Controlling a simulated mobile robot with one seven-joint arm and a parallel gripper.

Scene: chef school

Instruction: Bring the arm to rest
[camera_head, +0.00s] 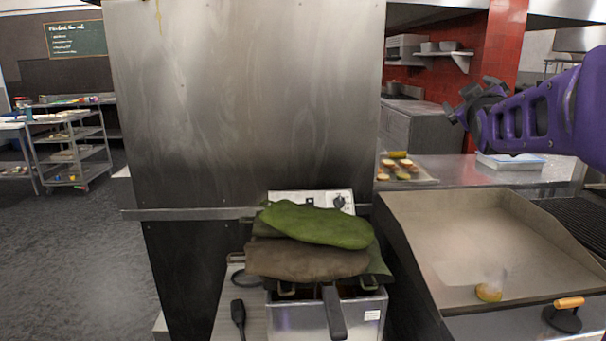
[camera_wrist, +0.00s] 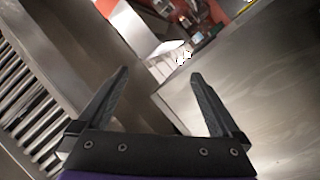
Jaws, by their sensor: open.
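My gripper (camera_head: 468,101) is at the upper right in the head view, at the end of my purple arm. It is held in the air above the level of the griddle (camera_head: 434,237) and points left. In the wrist view my gripper (camera_wrist: 158,73) has its two dark fingers wide apart, with nothing between them. Nothing touches the fingers in either view.
A fryer (camera_head: 292,317) with green and brown mitts or cloths (camera_head: 318,225) on it stands at the centre front. A tall steel panel (camera_head: 245,105) rises behind it.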

